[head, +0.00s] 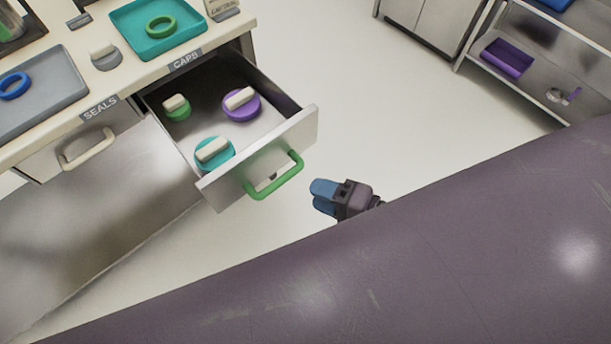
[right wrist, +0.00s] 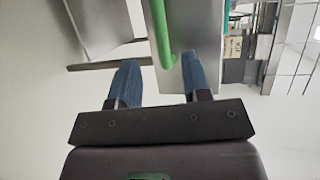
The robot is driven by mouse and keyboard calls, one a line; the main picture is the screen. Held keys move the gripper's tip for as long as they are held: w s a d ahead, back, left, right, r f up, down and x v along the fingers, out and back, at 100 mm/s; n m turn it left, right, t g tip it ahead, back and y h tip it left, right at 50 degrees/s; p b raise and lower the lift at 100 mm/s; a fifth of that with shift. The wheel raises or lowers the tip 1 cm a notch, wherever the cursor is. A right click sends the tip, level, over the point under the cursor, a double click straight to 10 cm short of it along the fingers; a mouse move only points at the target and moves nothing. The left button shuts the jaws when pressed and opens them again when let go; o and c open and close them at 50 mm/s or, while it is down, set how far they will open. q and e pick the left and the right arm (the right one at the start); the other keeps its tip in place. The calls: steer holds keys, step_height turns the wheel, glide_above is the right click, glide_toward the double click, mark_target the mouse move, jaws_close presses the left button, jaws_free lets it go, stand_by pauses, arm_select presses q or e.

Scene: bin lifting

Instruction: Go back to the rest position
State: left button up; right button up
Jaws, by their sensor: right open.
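My right gripper (head: 324,197) has blue fingertips and is in the head view, just right of the open CAPS drawer (head: 308,125). It is apart from the drawer's green handle (head: 277,179). In the right wrist view, the two blue fingers (right wrist: 162,82) are spread with nothing between them, and the green handle (right wrist: 160,35) shows beyond them. The drawer holds a green cap (head: 178,114), a purple cap (head: 242,110) and a teal cap (head: 222,160), each with a pale grip. My left gripper is not in view.
The counter carries a teal tray (head: 125,28) with a green ring (head: 161,27) and a grey tray (head: 60,107) with a blue ring (head: 13,86). The SEALS drawer (head: 55,165) is shut. A shelf (head: 530,85) with a purple bin (head: 507,58) stands at upper right. Open floor lies between.

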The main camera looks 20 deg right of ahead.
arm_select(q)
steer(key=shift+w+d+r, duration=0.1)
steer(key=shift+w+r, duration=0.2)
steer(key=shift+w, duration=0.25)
arm_select(e)
steer(key=shift+s+d+r, duration=0.15)
steer(key=shift+s+d, duration=0.2)
steer(key=shift+s, duration=0.1)
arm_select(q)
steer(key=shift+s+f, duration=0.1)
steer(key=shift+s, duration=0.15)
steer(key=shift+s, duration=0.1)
